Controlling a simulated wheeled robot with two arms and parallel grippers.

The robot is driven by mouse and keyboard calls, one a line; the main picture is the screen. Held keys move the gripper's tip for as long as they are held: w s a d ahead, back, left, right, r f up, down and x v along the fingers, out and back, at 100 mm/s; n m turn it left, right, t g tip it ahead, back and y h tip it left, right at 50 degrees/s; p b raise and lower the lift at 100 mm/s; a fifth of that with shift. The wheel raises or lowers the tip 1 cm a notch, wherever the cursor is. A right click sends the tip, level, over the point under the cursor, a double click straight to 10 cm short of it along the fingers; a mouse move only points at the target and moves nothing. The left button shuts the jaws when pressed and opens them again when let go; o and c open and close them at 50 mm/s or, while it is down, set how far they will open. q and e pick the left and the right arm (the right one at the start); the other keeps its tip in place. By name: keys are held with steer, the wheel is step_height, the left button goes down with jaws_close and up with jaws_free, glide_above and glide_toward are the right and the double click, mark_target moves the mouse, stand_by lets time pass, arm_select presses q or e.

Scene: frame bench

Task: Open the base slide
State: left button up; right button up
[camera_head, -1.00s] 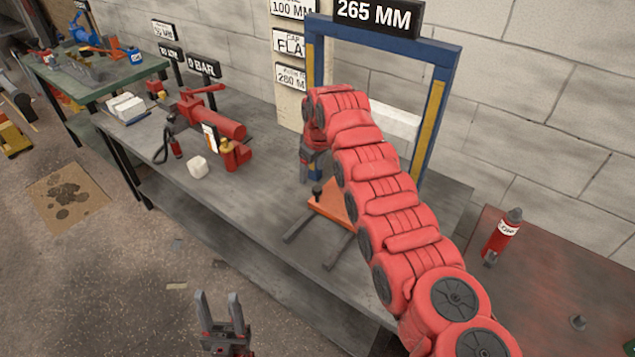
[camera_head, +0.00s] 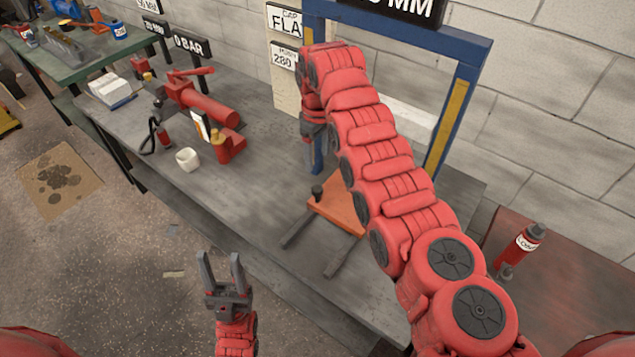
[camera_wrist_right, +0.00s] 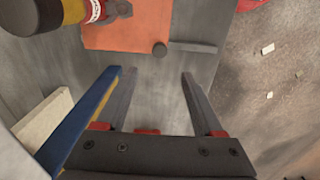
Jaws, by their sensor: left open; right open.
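The orange base slide (camera_head: 338,203) lies low between the feet of the blue press frame (camera_head: 462,100), with grey rails running towards the bench's front edge. A dark knob (camera_head: 317,192) stands at its front left corner. In the right wrist view the slide (camera_wrist_right: 120,32) and knob (camera_wrist_right: 159,49) sit beyond the fingertips. My right gripper (camera_head: 308,165) is open and empty, pointing down near the left blue post, apart from the knob; its fingers also show in the wrist view (camera_wrist_right: 158,76). My left gripper (camera_head: 221,256) is open and empty, over the floor before the bench. My right arm hides part of the frame.
A red bottle (camera_head: 527,244) stands on the surface at right. Bare bench top (camera_head: 240,185) lies between cup and slide.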

steer(key=p, duration=0.1)
glide_toward(317, 188)
steer(key=f, duration=0.5)
steer(key=shift+s+f, duration=0.1)
steer(key=shift+s, duration=0.1)
step_height(317, 188, down, 3)
steer(key=shift+w+r+b, duration=0.1)
steer(key=shift+b, duration=0.65)
steer(key=shift+f+b, duration=0.3)
steer(key=shift+f, duration=0.15)
steer(key=shift+c, duration=0.5)
jaws_close()
